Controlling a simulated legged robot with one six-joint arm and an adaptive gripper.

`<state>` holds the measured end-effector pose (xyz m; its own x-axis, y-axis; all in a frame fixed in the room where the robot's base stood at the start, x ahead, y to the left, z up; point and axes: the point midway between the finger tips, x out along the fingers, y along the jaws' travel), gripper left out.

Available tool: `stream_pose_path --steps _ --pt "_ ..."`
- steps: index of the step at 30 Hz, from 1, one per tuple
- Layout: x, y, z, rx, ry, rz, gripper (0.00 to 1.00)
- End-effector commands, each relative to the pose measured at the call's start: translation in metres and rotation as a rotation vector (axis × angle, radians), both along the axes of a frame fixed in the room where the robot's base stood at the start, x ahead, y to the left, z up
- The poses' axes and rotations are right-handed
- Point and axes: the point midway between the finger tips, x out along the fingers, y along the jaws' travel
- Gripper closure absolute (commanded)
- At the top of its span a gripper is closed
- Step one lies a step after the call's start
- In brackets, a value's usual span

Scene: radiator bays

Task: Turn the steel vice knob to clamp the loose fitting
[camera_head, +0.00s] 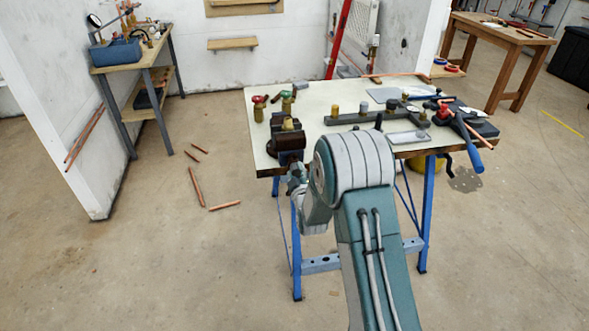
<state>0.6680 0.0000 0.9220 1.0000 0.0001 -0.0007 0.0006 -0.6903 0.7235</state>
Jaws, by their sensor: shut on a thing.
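A dark vice (284,143) stands at the front left corner of the white-topped workbench (318,100). A brass-coloured fitting (289,124) sits upright at the top of the vice, between its jaws; how tightly it is held cannot be seen. My gripper (293,168) is at the front of the vice, just below the bench edge, shut on the steel vice knob. The knob itself is mostly hidden by my gripper and wrist, so its angle cannot be told.
Valves with red and green handles (259,107) stand behind the vice. A dark bar with brass fittings (348,118) and a blue-handled tool (467,143) lie to the right. Copper pipes (194,185) lie on the floor at left.

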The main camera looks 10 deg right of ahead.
Motion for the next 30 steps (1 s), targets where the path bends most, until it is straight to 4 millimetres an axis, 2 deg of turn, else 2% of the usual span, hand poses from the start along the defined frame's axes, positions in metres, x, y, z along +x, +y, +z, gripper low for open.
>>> stream_pose_path --steps 23,24,25,30 --pt "-0.0011 -0.0002 0.0001 0.889 0.001 -0.001 1.0" --pt "-0.0012 -0.0001 0.0001 0.906 0.001 -0.001 0.46" --pt "-0.0012 -0.0002 0.0001 0.902 0.001 -0.001 0.34" --pt "-0.0007 -0.0001 0.0 0.899 0.001 -0.001 0.34"
